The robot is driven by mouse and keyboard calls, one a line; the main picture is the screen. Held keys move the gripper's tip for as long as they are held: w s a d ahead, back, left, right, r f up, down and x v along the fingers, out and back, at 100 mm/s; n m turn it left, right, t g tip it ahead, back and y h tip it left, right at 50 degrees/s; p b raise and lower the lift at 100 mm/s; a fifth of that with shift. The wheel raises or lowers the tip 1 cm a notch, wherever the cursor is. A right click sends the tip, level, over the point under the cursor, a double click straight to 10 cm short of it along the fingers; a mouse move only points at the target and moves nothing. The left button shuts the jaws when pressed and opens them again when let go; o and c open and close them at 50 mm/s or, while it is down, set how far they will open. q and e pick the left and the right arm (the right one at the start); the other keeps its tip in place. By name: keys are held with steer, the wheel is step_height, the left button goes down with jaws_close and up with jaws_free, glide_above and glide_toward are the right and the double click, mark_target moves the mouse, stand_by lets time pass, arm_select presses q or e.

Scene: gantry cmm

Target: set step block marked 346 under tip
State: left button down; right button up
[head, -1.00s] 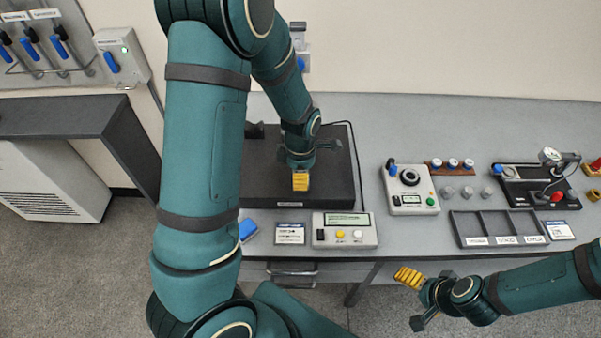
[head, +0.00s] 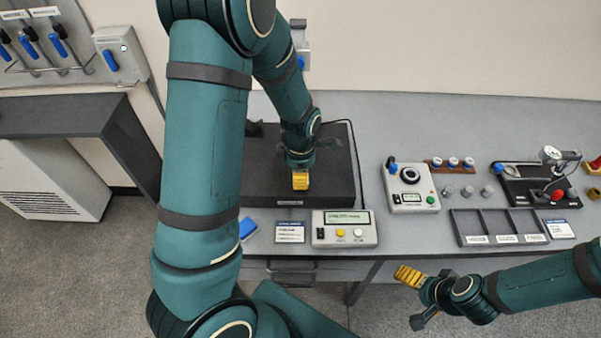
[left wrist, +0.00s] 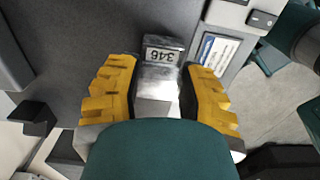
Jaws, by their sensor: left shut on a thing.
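The step block marked 346 (left wrist: 158,82) is silvery metal, with its number upside down on its label in the left wrist view. My left gripper (left wrist: 160,98) is shut on it, with a yellow finger on each side. In the head view my left gripper (head: 300,181) points down over the dark plate (head: 335,185), near its front half. The block is hidden there by the fingers, and I cannot tell whether it touches the plate. I cannot make out the tip. My right gripper (head: 409,276) is in front of the bench, away from the plate; its finger gap is unclear.
A display box (head: 345,236) and a printed card (head: 290,233) stand in front of the plate. A blue object (head: 247,229) lies left of the card. To the right are a control box (head: 410,188), a sectioned tray (head: 456,236) and a dial gauge stand (head: 512,190).

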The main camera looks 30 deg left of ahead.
arm_select(q)
steer(key=shift+f, duration=0.4)
steer(key=c, duration=0.5)
jaws_free()
steer(key=o, duration=0.5)
steer(key=shift+r, duration=0.15)
steer(key=shift+r+p, duration=2.9)
steer(key=shift+r, duration=0.55)
steer(key=shift+f, duration=0.1)
